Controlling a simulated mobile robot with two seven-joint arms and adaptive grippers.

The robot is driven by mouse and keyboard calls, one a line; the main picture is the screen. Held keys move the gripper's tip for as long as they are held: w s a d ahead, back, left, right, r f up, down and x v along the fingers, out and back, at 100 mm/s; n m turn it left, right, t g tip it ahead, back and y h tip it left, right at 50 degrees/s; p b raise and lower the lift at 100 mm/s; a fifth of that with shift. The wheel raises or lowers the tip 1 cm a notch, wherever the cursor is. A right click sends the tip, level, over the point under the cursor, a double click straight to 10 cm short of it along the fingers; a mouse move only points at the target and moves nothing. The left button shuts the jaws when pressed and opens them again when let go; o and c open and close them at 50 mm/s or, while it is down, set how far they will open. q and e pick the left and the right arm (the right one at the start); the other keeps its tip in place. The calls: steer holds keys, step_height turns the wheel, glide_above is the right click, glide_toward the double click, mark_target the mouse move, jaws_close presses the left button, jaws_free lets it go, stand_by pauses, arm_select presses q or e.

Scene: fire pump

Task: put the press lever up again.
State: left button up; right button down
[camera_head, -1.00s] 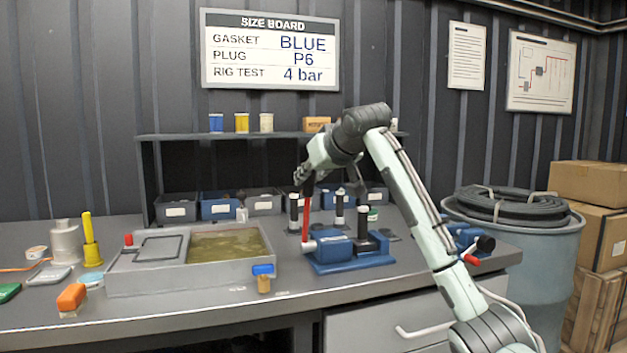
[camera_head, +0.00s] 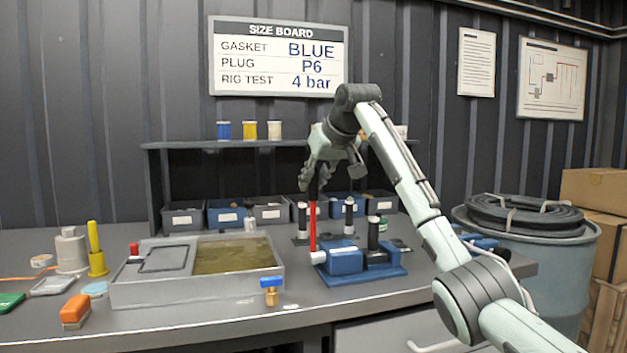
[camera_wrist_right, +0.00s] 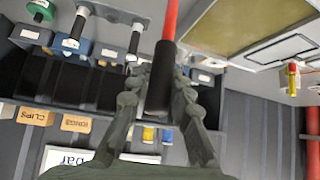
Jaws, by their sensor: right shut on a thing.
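The press (camera_head: 350,262) is a blue block on a blue base on the bench, with a black post beside it. Its lever (camera_head: 312,228) is a red rod with a black grip, standing close to upright at the left side of the press. My right gripper (camera_head: 315,185) is at the lever's top and is shut on its black grip. In the right wrist view the black grip (camera_wrist_right: 161,75) lies between the two fingers, with the red rod (camera_wrist_right: 171,18) running on past it. My left gripper is not in view.
A grey tank (camera_head: 200,290) of murky liquid stands left of the press, with a small brass valve (camera_head: 271,291) at its front corner. Bins (camera_head: 227,213) line the back under a shelf (camera_head: 180,144). A blue drum (camera_head: 560,262) with coiled hose stands right of the bench.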

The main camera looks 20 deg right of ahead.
steer(key=c, duration=1.3)
jaws_free()
steer(key=shift+w, duration=0.15)
steer(key=shift+c, duration=0.2)
steer(key=v, duration=1.2)
